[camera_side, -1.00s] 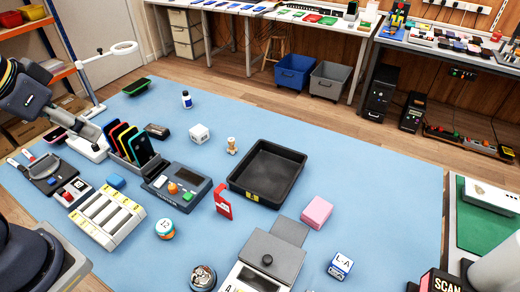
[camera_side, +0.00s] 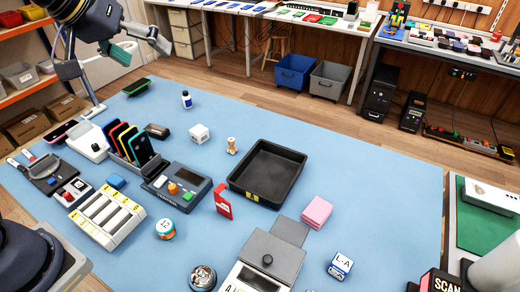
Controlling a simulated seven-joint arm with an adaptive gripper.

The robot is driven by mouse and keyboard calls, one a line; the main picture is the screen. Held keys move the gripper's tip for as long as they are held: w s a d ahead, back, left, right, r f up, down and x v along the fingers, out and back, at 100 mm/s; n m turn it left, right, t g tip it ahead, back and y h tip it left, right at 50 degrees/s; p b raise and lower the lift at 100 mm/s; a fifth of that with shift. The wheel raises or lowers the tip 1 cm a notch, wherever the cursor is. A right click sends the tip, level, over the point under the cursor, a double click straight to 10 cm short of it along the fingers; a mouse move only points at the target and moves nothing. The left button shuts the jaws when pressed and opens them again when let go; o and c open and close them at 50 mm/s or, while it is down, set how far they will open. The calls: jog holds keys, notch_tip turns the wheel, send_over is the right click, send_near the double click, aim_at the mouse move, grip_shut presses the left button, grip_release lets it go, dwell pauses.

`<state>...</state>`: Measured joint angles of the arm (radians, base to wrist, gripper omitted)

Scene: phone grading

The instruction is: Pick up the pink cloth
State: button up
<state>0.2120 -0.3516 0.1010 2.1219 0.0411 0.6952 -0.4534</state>
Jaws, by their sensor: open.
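The pink cloth (camera_side: 316,212) looks like a small folded stack. It lies on the blue table mat, right of the middle, just below and to the right of the black tray. My gripper (camera_side: 142,54) is at the upper left, raised above the table's far left end. Its fingers are apart with nothing visible between them. It is well away from the cloth, and nothing covers the cloth.
The black tray (camera_side: 237,181) is up-left of the cloth. A red tag (camera_side: 222,202) stands left of the tray. The mat right of the cloth (camera_side: 400,200) is clear.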

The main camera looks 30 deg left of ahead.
jog(key=w+d+f, duration=0.4)
jog(key=w+d, duration=0.4)
jog(key=d, duration=0.1)
jog(key=m+g, duration=0.3)
jog(key=m, duration=0.3)
send_over(315, 213)
jog(key=s, duration=0.2)
jog(key=f, duration=3.1)
jog(key=shift+s+f, duration=0.15)
jog(key=shift+s, duration=0.05)
jog(key=shift+a+x, duration=0.15)
jog(key=shift+x, duration=1.45)
jog(key=shift+a+x, duration=0.1)
jog(key=shift+x, duration=1.45)
jog(key=shift+c, duration=0.3)
